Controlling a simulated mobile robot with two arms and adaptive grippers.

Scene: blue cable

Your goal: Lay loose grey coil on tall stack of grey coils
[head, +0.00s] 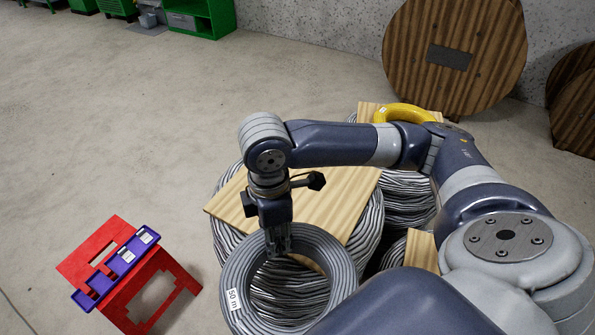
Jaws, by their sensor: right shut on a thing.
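A grey coil (337,258) with a white "50 m" label is held in my right gripper (278,250), which points down and is shut on the coil's far rim. The coil is in front of a large stack of silver-grey cable coils (226,235) with a wooden board (345,200) on top. It overlaps the board's near edge in the picture, and stack strands show through its hole. I cannot tell whether it touches the board or the stack. No separate tall stack of small grey coils can be made out; my right arm hides part of the area. My left gripper is not in view.
A yellow coil (405,112) lies on a board behind my arm. A red stool (100,246) with blue-purple trays (122,262) stands at left. A big wooden cable drum (455,85) leans against the wall. Green shelving (200,15) is far back. The left floor is mostly clear.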

